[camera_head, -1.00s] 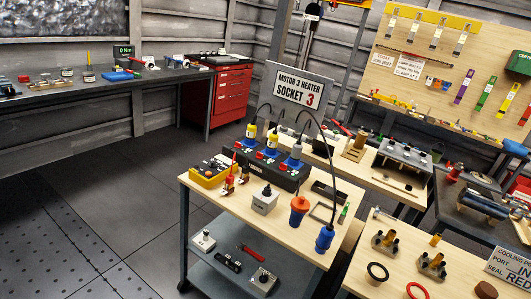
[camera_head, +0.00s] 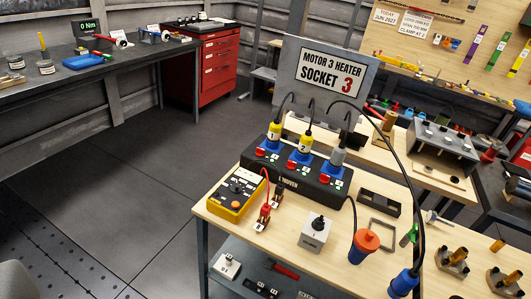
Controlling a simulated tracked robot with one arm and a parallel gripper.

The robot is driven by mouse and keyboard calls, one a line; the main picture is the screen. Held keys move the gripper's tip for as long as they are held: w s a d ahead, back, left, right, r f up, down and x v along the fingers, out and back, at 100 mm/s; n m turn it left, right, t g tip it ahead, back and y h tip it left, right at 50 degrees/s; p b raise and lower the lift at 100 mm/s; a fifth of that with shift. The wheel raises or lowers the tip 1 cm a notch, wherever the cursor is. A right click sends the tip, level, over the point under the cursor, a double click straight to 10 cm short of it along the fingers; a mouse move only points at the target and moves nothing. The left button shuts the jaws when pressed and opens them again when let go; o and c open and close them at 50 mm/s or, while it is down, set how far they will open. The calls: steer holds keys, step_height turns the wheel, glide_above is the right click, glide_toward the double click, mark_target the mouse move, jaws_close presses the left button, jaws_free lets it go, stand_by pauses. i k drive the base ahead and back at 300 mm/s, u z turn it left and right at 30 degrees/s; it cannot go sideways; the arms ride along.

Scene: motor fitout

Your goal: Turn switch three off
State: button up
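A black socket box (camera_head: 297,183) stands on the wooden top of a trolley. It has three blue sockets in a row, with small red and green switch parts beside each. Yellow plugs sit in the left socket (camera_head: 274,136) and the middle socket (camera_head: 304,148). A sign (camera_head: 332,76) behind reads "MOTOR 3 HEATER SOCKET 3". My gripper is not in view.
In front of the box are a yellow meter (camera_head: 237,192), a grey box with a black knob (camera_head: 316,233) and an orange-topped blue connector (camera_head: 364,245). A black cable arches down to a blue plug (camera_head: 403,283) at right. The floor (camera_head: 130,190) left of the trolley is clear.

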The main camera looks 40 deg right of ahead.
mark_target(324, 178)
steer(key=z, duration=0.55)
steer(key=i, duration=1.05)
steer(key=z, duration=0.95)
steer(key=i, duration=0.5)
steer(key=z, duration=0.3)
